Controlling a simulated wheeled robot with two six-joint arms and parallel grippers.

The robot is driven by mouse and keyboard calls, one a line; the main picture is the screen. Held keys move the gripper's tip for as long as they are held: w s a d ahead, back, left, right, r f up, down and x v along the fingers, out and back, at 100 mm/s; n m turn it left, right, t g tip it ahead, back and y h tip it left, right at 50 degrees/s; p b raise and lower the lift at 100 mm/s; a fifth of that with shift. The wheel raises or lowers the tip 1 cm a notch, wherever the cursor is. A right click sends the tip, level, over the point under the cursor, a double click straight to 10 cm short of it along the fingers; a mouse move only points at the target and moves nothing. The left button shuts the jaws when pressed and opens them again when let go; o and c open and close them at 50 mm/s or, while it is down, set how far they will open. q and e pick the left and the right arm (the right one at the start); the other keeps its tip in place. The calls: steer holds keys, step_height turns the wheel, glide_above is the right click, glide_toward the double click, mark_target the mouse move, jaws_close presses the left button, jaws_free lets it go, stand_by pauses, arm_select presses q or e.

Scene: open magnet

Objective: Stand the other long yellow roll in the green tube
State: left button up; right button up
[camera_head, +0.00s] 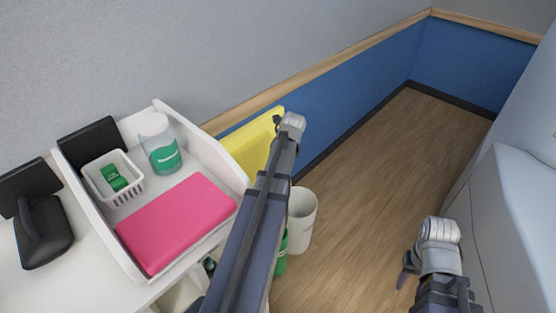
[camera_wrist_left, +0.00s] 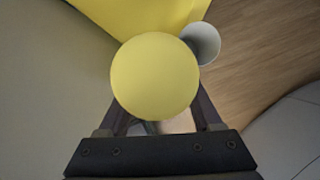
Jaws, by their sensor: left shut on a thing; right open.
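My left gripper (camera_wrist_left: 157,108) is shut on a long yellow roll (camera_wrist_left: 155,76), seen end-on as a yellow disc in the left wrist view. Its length is hidden behind that end. In the head view my left arm reaches to the yellow panel, and its jaws and the roll cannot be made out. A green tube (camera_head: 281,257) stands low beside the white bin, mostly hidden behind my left arm; its opening is not visible. My right gripper (camera_head: 408,269) is open and empty over the floor at lower right.
A large yellow panel-like thing (camera_head: 251,143) stands by the wall; it also fills the top of the wrist view (camera_wrist_left: 140,14). A white bin (camera_head: 302,218) stands on the floor. A desk tray holds a pink folder (camera_head: 176,222), jar (camera_head: 160,143) and basket (camera_head: 113,178). Floor at right is clear.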

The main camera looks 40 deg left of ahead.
arm_select(q)
steer(key=shift+a+f, duration=0.1)
steer(key=shift+f, duration=0.1)
step_height(320, 180, down, 30)
steer(key=b, duration=3)
steer(key=shift+r, duration=0.15)
steer(key=o, duration=1.5)
steer(key=shift+r, duration=0.15)
steer(key=p+v, duration=0.7)
steer(key=shift+d+r, duration=0.2)
steer(key=shift+r, duration=0.05)
